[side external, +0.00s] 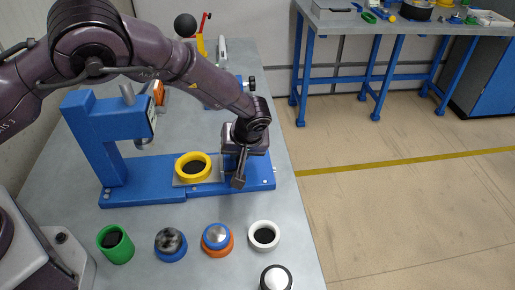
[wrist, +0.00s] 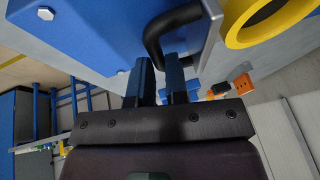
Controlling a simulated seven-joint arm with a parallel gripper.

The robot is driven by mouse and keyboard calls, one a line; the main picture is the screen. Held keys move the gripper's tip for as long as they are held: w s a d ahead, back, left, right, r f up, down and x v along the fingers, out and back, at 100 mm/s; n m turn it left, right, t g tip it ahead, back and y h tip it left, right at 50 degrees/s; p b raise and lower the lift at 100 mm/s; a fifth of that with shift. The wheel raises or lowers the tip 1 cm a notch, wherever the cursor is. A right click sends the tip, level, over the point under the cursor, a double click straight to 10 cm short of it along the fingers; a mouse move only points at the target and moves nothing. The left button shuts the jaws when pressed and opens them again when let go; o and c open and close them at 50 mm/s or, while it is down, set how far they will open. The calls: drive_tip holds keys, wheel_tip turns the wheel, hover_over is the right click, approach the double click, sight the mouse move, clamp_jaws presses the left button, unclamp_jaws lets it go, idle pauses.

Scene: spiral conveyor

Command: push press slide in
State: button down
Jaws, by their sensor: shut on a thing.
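The blue press (side external: 95,130) stands on the bench with its head over the left part of a long blue base (side external: 155,190). The grey slide plate (side external: 216,174) lies on the base, to the right of the press head. A yellow ring with a dark centre (side external: 180,161) sits on the plate; it also shows in the wrist view (wrist: 238,32). My gripper (side external: 239,182) is at the slide's right end, pointing down. In the wrist view its fingers (wrist: 163,72) are shut on a black bent handle (wrist: 172,22) fixed to the slide. The handle is mostly hidden in the side view.
In front of the base stand a green cup (side external: 117,250), a blue-based part (side external: 170,246), an orange-and-blue part (side external: 217,240), a white ring (side external: 263,237) and a white-topped part (side external: 276,279). A red-handled toggle device (side external: 202,35) stands behind. The bench's right edge is close to the base.

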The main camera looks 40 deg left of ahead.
sight(200, 161)
drive_tip(key=s+a, duration=0.6)
drive_tip(key=shift+s+a, duration=0.15)
drive_tip(key=shift+a, duration=0.05)
drive_tip(key=c, duration=1.1)
unclamp_jaws()
drive_tip(key=v, duration=1.3)
